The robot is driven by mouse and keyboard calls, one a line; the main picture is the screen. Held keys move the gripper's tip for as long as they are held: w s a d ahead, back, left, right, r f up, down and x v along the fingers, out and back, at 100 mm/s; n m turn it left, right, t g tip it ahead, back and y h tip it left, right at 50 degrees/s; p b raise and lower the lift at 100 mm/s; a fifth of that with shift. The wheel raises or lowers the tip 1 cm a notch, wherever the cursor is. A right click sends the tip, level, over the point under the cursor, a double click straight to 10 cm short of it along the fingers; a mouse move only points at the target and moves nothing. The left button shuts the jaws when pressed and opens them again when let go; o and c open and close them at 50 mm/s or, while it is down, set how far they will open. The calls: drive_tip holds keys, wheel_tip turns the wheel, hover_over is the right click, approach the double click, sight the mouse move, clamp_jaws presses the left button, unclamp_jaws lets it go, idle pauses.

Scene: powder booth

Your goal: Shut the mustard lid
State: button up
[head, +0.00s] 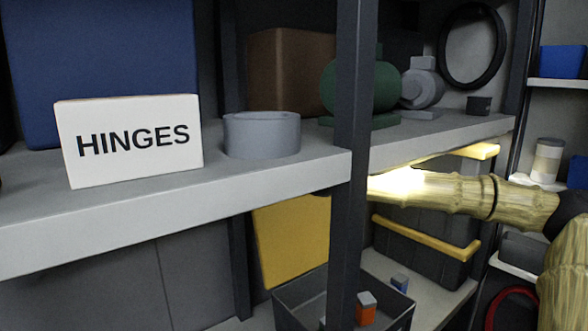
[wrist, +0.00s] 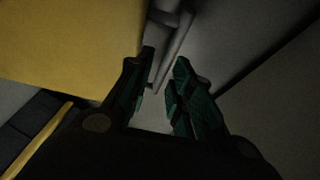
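A flat mustard panel (head: 290,240), which looks like the lid, stands steeply tilted under the shelf, left of the dark post. A large mustard surface also fills the upper left of the wrist view (wrist: 70,45). A dark box (head: 425,250) with mustard trim sits right of the post; whether the panel joins it is hidden. My arm reaches in from the right beneath the shelf, and its end is hidden by the post in the head view. In the wrist view my gripper (wrist: 165,58) has its fingers apart, with nothing between them. The left finger is close beside the mustard surface; contact cannot be told.
The grey shelf (head: 120,225) lies just above my arm, with the dark upright post (head: 352,130) in front. It carries a HINGES sign (head: 130,140), a grey ring (head: 262,135) and a green motor (head: 360,85). Below is an open dark bin (head: 300,295) with small blocks.

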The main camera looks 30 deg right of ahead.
drive_tip(key=shift+r+b+x, duration=0.2)
drive_tip(key=shift+b+x, duration=0.05)
drive_tip(key=shift+x, duration=0.95)
drive_tip(key=shift+r+b+x, duration=0.2)
drive_tip(key=shift+x, duration=1)
drive_tip(key=shift+w, duration=0.1)
